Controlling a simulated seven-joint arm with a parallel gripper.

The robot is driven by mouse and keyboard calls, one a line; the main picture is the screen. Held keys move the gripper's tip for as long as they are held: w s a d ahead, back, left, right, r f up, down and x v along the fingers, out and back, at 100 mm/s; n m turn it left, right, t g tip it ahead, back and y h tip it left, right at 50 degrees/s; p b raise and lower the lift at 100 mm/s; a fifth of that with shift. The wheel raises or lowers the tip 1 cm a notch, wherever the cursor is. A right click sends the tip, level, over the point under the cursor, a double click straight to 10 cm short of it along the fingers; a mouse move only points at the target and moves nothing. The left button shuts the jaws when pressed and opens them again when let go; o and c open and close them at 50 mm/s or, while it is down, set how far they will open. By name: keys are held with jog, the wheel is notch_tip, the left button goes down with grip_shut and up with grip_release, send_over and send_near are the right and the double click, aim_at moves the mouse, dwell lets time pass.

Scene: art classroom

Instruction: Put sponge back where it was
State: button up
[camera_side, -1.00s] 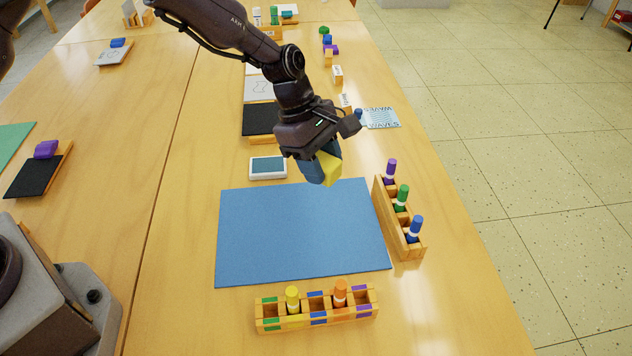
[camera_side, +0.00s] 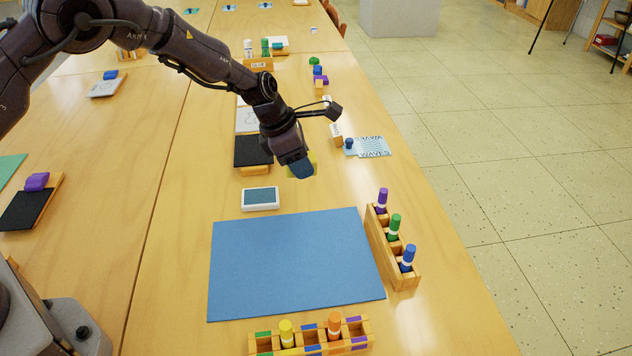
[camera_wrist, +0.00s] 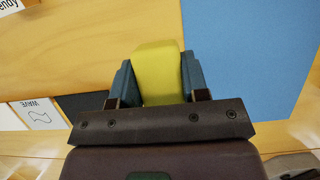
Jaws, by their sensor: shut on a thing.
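My gripper (camera_side: 301,168) is shut on a yellow sponge (camera_wrist: 157,72) and holds it above the table. In the wrist view the sponge sits between the two blue fingers of my gripper (camera_wrist: 158,84). In the side view only a yellow edge of the sponge (camera_side: 313,158) shows beside the fingers. My gripper is just right of a black board (camera_side: 252,150) and above and behind the small white-rimmed pad (camera_side: 261,199). I cannot tell from these frames which spot the sponge came from.
A blue mat (camera_side: 295,265) lies in front. A marker rack (camera_side: 392,252) stands at its right edge, another (camera_side: 312,340) at its near edge. A WAVES card (camera_side: 372,147) and upright small blocks (camera_side: 336,134) are right of my gripper. The table just behind the mat is partly clear.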

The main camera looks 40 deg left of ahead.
send_over(322, 192)
jog(key=s, duration=0.1)
jog(key=f, duration=0.5)
jog(key=shift+a+f, duration=0.2)
jog(key=shift+a, duration=0.2)
jog(key=shift+f, duration=1.45)
jog(key=shift+f, duration=0.1)
jog(key=o, duration=1)
jog(key=shift+c, duration=0.2)
jog(key=v, duration=1.2)
jog(key=shift+r, duration=0.3)
